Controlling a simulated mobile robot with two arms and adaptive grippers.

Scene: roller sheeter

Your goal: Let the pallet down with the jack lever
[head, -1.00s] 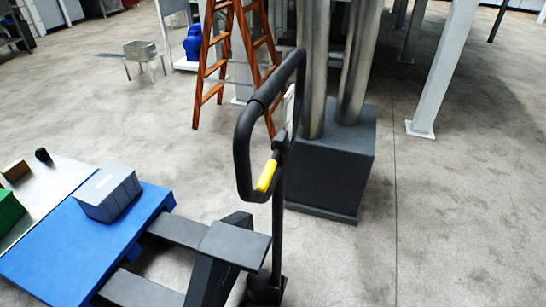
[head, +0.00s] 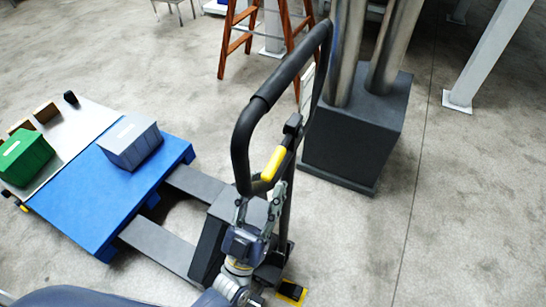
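The pallet jack's black loop handle (head: 285,78) stands upright in the middle of the head view. Its yellow lever (head: 273,163) sits inside the lower part of the loop. My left gripper (head: 261,190) is just below the yellow lever, pointing up, with its two fingers apart. I see no contact with the lever. The blue pallet (head: 85,207) lies over the jack's grey forks (head: 157,246) at the left; whether it clears the floor is hard to tell. My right gripper is out of view.
A dark block (head: 355,140) with metal pipes stands right behind the handle. A wooden ladder (head: 238,40) is at the back.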

